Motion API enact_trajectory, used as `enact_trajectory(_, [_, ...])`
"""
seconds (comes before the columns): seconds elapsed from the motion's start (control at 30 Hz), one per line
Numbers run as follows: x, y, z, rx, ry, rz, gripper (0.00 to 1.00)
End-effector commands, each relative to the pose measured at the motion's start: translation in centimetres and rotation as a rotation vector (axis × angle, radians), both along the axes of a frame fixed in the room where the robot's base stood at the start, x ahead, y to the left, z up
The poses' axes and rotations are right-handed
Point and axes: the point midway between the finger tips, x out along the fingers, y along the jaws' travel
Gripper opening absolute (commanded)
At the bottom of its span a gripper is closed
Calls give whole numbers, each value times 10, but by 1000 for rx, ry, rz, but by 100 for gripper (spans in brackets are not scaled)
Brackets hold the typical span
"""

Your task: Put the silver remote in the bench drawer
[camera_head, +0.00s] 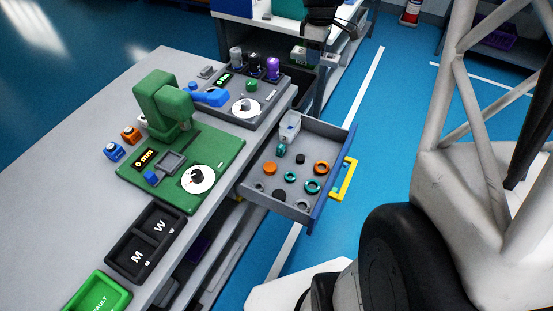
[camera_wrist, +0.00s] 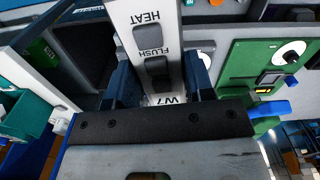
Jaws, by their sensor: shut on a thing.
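The silver remote (camera_wrist: 128,40), a pale panel with dark buttons marked HEAT, FLUSH and W1, shows in the wrist view between the dark fingers of my gripper (camera_wrist: 160,85). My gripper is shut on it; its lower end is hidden. In the head view my gripper (camera_head: 310,58) is at the top, beyond the drawer and apart from it; the remote is too small there to make out clearly. The bench drawer (camera_head: 328,192) is pulled open, with a blue front and yellow handle. It holds orange and teal rings, dark round parts and a whitish container (camera_head: 289,127).
The grey bench (camera_head: 85,120) carries a green test fixture (camera_head: 215,155), a dark grey fixture (camera_head: 262,107), black M and W trays (camera_head: 145,240) and a green tray (camera_head: 98,293). A second bench stands behind my gripper. Blue floor lies right of the drawer.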

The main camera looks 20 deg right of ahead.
Motion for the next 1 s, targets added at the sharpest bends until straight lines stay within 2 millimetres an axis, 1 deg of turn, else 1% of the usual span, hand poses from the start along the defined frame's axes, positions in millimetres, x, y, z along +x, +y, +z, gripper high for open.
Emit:
enact_trajectory(0.03, [-5, -10, 0, 0, 0, -18, 23])
enact_trajectory(0.1, [-10, -20, 0, 0, 0, -39, 23])
enact_trajectory(0.4, [-31, -54, -1, 0, 0, -107, 23])
enact_trajectory(0.57, [-31, -53, -38, 1, 4, -105, 23])
enact_trajectory(0.77, [-31, -52, -89, 2, 5, -105, 23])
enact_trajectory(1.0, [-31, -52, -160, 2, 5, -105, 23])
